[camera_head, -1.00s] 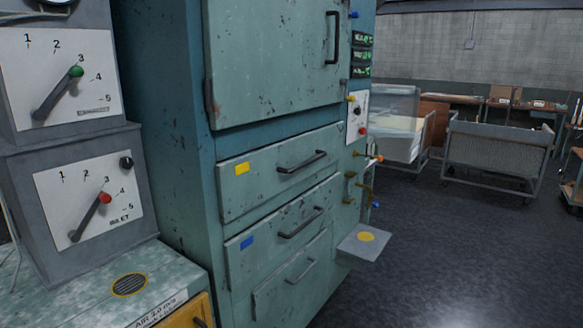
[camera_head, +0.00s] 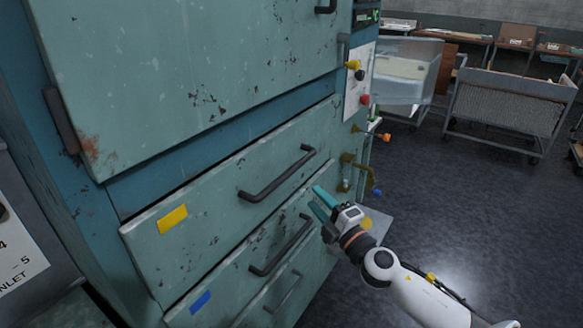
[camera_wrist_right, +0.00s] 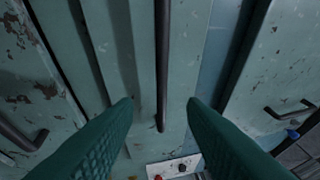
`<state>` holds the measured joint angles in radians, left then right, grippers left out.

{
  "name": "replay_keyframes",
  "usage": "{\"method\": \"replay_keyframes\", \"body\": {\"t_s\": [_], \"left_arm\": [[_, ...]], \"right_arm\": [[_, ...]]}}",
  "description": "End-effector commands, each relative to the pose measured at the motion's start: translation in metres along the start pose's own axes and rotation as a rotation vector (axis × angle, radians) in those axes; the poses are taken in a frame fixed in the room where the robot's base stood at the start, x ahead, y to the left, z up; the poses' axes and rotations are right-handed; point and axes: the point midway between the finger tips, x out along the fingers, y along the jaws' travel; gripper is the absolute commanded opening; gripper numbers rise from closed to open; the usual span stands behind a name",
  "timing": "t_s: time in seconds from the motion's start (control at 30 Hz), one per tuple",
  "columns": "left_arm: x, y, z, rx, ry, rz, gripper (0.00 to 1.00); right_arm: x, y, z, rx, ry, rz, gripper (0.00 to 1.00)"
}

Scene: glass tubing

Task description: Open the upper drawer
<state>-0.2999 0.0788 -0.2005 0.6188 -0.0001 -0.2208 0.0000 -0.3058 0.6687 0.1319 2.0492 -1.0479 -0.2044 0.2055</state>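The upper drawer (camera_head: 215,215) is a worn green front with a yellow tag (camera_head: 172,219). It is shut. Its dark bar handle (camera_head: 278,174) slants across the front. My right gripper (camera_head: 318,197) has teal fingers and is open and empty. In the head view it shows to the lower right of this handle. In the right wrist view the handle (camera_wrist_right: 162,60) runs down the picture between the two spread fingers (camera_wrist_right: 160,104), without visible contact. My left gripper is not in view.
Below is another drawer with a blue tag (camera_head: 200,301) and a dark handle (camera_head: 281,246). A cabinet door (camera_head: 190,70) is above. Valves (camera_head: 350,172) and a knob panel (camera_head: 358,82) stick out at the right. Wheeled carts (camera_head: 508,104) stand behind, with open floor between.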

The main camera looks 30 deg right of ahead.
Motion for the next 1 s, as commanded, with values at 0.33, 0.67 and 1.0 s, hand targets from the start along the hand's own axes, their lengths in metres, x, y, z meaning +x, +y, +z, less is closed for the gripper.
{"method": "replay_keyframes", "body": {"t_s": [0.33,0.67,1.0], "left_arm": [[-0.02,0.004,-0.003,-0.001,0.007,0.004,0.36],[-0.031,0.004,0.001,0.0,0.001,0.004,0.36],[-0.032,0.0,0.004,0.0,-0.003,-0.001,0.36]], "right_arm": [[0.056,-0.007,0.001,-0.003,-0.001,-0.007,0.38],[0.107,-0.003,0.0,-0.001,0.0,-0.005,0.38],[0.118,-0.001,0.001,0.0,-0.001,-0.002,0.38]]}}
